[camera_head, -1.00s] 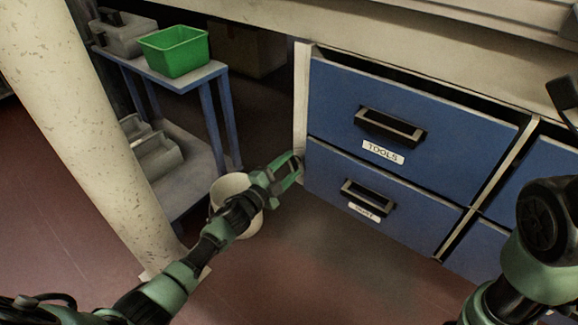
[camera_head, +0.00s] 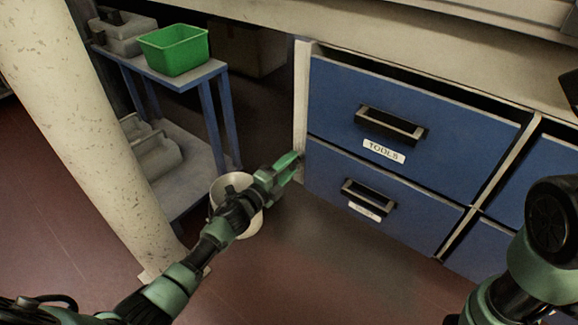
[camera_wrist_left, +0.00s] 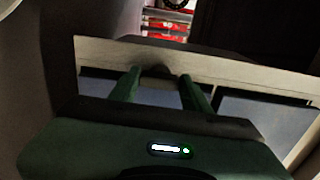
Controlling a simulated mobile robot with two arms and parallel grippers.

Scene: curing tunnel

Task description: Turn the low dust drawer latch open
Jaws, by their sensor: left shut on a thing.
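The low dust drawer (camera_head: 405,222) is the lower blue drawer, with a dark handle (camera_head: 368,194) and a small label. It looks closed. My left gripper (camera_head: 293,166) is at the cabinet's left front edge, level with the top of this drawer, and is shut on the latch. The latch is hidden behind the fingers in the head view. In the left wrist view a dark rounded piece, which I take as the latch (camera_wrist_left: 155,71), shows between the green fingertips (camera_wrist_left: 158,82). My right arm shows at the lower right; its gripper is out of view.
The tools drawer (camera_head: 440,130) sits above the dust drawer. A blue-legged cart (camera_head: 206,73) with a green bin (camera_head: 172,52) stands left, behind a pale column (camera_head: 85,120). A pale round container (camera_head: 232,186) is behind my left wrist. Floor before the drawers is clear.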

